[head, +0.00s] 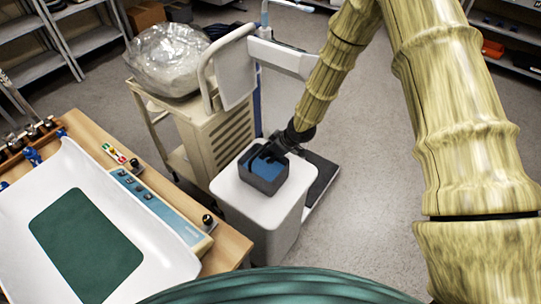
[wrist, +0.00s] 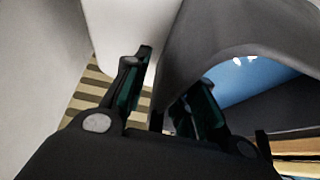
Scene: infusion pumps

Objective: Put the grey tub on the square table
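The grey tub (head: 266,178), a small dark box with a blue inside, is on or just over a white square-topped stand (head: 235,190); contact underneath is hidden. I cannot tell whether this stand is the square table. My gripper (head: 268,150) points down at the tub's back rim. In the wrist view, my gripper (wrist: 165,95) has its fingers apart, one on each side of the tub's grey wall (wrist: 205,40). A gap shows between the left finger and the wall. The blue inside (wrist: 250,80) is at the right.
A beige cart (head: 215,135) with a clear plastic bag (head: 168,58) stands close behind the stand. A wooden table (head: 228,250) with a white tray-like scale (head: 150,235) is at the left. Open floor (head: 375,190) lies to the right.

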